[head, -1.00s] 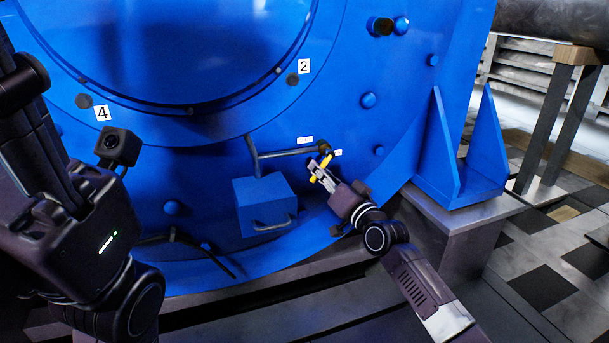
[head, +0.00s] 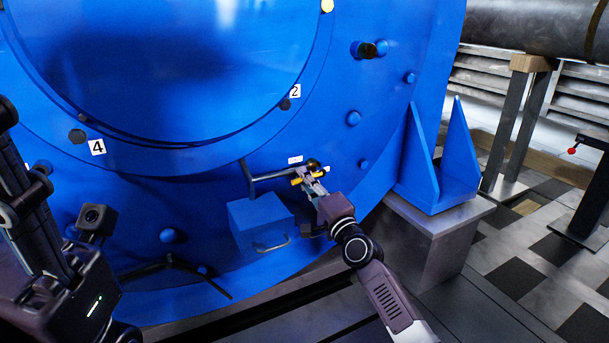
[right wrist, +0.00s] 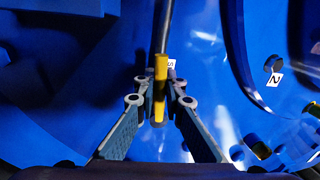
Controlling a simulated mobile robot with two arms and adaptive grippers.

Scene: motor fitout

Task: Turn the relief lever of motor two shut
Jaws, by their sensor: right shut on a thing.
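The relief lever (head: 309,178) is a yellow handle at the end of a dark pipe (head: 272,175) low on the blue motor (head: 330,125). In the head view it lies close to level, at a small slant. My right gripper (head: 304,176) reaches it from the lower right and is shut on it. In the right wrist view the yellow lever (right wrist: 160,84) stands upright in the picture between the two fingertips (right wrist: 157,94). Part of the lever is hidden by the fingers. My left arm shows at the left edge, but its fingers are not in view.
A blue box with a handle (head: 262,222) sits just below the pipe. Number plates 2 (head: 295,91) and 4 (head: 97,147) are on the motor face. A blue bracket (head: 437,165) on a metal plinth (head: 430,225) stands at the right. Tiled floor is open beyond it.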

